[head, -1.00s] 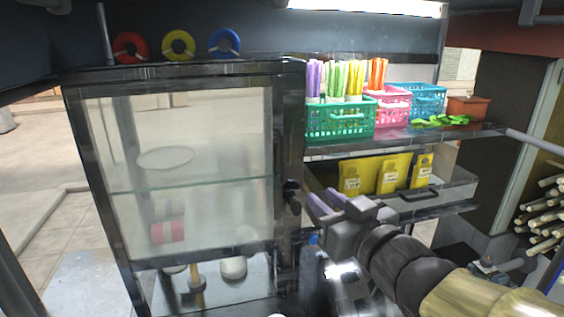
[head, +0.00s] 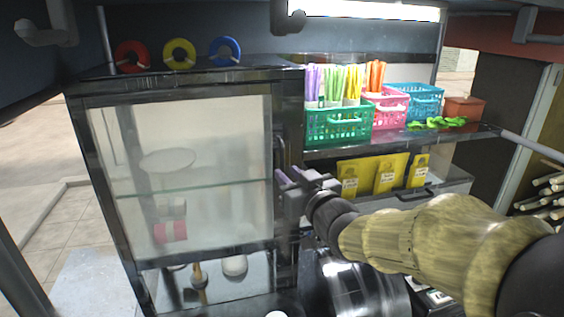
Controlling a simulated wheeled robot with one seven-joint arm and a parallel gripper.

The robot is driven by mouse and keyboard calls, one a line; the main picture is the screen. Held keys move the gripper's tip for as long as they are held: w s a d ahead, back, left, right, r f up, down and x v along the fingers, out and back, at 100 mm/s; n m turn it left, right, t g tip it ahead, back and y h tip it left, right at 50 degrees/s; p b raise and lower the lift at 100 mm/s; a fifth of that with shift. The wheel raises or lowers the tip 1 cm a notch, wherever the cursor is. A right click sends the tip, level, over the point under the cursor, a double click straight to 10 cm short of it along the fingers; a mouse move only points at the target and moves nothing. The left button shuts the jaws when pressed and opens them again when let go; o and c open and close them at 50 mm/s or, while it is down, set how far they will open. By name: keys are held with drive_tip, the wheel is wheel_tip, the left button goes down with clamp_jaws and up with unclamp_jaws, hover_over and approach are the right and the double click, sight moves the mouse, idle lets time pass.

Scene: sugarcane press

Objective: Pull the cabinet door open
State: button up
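The cabinet door (head: 190,125) is a glass panel in a black frame, at the left of the head view. It looks shut, and the shelf and items inside show through the glass. My gripper (head: 287,176) is at the right edge of the door frame, beside a dark upright handle (head: 281,150). Its two fingers look apart, with a gap between them. Whether they touch the handle or surround it is hard to tell, as the gripper partly hides that spot.
Red (head: 131,56), yellow (head: 179,53) and blue (head: 225,50) rings stand on the cabinet top. To the right, a shelf (head: 330,152) carries green (head: 338,124), pink and blue baskets. Below it, an open drawer (head: 450,188) holds yellow packets.

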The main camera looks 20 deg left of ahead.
sight(283, 169)
drive_tip(key=shift+p+x, duration=0.75)
drive_tip(key=shift+x, duration=1.45)
clamp_jaws()
